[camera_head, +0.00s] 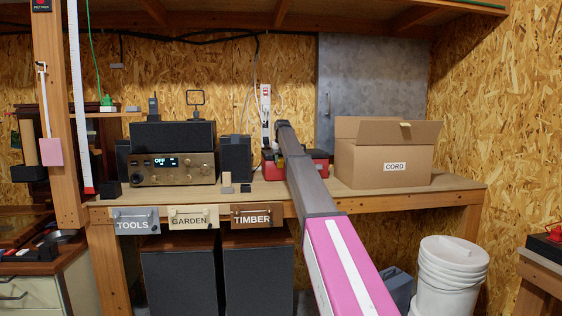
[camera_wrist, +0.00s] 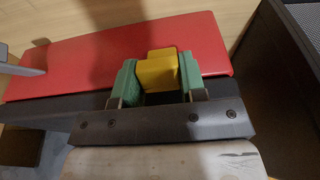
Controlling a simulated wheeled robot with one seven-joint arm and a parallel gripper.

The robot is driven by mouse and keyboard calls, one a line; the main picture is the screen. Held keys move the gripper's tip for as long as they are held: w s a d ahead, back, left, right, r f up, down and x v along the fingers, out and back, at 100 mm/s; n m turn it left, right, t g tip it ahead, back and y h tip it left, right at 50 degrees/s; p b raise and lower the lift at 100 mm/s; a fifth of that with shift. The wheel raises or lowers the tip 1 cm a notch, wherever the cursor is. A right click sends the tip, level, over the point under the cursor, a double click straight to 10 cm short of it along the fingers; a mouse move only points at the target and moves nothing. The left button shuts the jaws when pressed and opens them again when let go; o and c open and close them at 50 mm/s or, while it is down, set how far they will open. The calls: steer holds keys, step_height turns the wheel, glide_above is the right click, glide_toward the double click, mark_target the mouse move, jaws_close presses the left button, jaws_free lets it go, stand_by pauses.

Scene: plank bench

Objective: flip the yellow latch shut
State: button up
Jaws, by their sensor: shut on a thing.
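A red toolbox (camera_head: 318,170) sits on the plank bench, partly hidden behind my arm. In the wrist view its red lid (camera_wrist: 82,60) runs across the picture, with a dark body along the near side. The yellow latch (camera_wrist: 158,72) is at the lid's near edge. My gripper (camera_wrist: 157,84) is shut on the yellow latch, with a green finger pad on each side of it. In the head view, my arm hides the gripper and latch. I cannot tell the latch's exact angle.
A cardboard box (camera_head: 360,160) marked CORD stands right of the toolbox. A dark speaker (camera_head: 236,158) and a radio (camera_head: 172,168) stand to its left. A white power strip (camera_head: 265,110) is behind. The bench (camera_head: 440,184) has some bare wood at its right end.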

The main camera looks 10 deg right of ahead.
stand_by(0.3)
steer(key=o, duration=0.9)
steer(key=shift+r, duration=0.15)
steer(key=v, duration=1)
steer(key=shift+s+r, duration=0.1)
steer(key=shift+r, duration=0.15)
